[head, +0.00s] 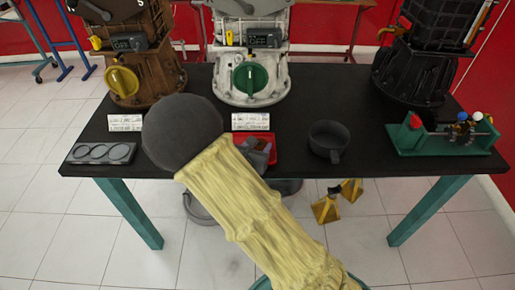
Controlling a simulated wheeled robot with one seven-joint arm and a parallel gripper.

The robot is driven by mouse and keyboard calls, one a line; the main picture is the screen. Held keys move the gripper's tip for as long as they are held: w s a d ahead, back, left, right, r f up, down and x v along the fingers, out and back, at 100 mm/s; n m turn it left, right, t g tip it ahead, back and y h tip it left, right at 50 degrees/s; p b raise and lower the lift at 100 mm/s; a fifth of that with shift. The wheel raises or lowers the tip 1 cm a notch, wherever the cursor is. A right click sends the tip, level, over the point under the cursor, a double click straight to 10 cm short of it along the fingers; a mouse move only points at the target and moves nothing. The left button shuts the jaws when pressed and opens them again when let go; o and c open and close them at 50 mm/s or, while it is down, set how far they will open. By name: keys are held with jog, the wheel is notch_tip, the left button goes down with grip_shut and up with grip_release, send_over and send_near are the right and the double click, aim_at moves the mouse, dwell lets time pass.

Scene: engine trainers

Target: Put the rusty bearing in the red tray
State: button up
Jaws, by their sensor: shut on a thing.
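The red tray (268,137) lies on the black table, right of the middle of my arm; its front and left parts are hidden. My gripper (258,151) shows only in part beside my yellow-sleeved arm, at or just above the tray. It is shut on a small brownish-grey thing, which looks like the rusty bearing (252,142). The bearing is mostly hidden, and I cannot tell whether it touches the tray.
A dark round pot (328,141) stands right of the tray. A grey plate with round recesses (102,152) lies at the front left. A green fixture (410,140) stands at the right. Several engines, including a white one (250,50), line the back. White cards (125,123) lie before two engines.

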jog(key=shift+f, duration=0.25)
jog(key=shift+f, duration=0.2)
jog(key=o, duration=0.8)
jog(key=shift+r, duration=0.1)
jog(key=shift+r, duration=0.15)
jog(key=p+v, duration=0.1)
jog(key=v, duration=1.1)
